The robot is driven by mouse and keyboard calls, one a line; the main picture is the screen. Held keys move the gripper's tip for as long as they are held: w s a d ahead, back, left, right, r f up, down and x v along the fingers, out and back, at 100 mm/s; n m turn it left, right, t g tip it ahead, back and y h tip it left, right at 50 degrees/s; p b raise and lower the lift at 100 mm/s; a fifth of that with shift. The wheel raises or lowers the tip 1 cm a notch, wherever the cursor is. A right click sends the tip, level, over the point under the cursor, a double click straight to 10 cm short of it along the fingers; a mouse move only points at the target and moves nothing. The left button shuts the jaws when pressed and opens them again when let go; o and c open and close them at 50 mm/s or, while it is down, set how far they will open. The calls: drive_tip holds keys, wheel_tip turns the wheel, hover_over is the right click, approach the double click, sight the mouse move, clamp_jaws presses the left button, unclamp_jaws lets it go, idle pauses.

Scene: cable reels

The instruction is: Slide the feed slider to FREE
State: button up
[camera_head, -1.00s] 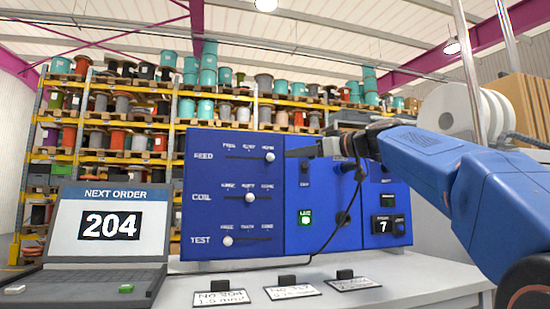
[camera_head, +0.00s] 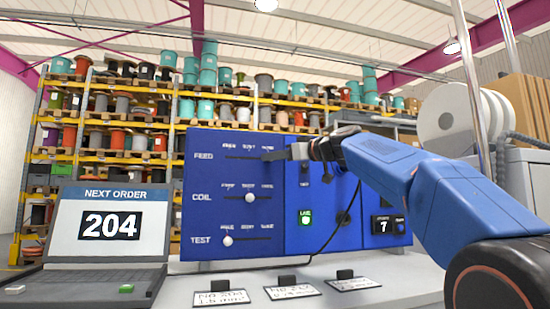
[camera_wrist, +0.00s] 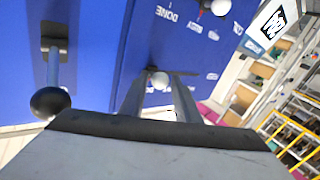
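The FEED slider is the top row of the blue panel (camera_head: 230,180); its slot (camera_head: 240,157) runs under three small labels. In the head view its knob is hidden behind my gripper (camera_head: 272,156), at the slot's right end.
The COIL knob (camera_head: 250,198) is mid-slot and the TEST knob (camera_head: 228,241) is at its left end. A black-knobbed lever (camera_wrist: 50,102) sticks out beside my gripper. A laptop (camera_head: 108,235) reading 204 and several label cards (camera_head: 220,298) lie in front.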

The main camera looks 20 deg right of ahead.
clamp_jaws()
drive_tip(key=a, duration=1.3)
drive_tip(key=shift+a, duration=0.1)
unclamp_jaws()
drive_tip(key=shift+a, duration=0.15)
drive_tip(key=v, duration=1.7)
drive_tip(key=shift+s, duration=0.15)
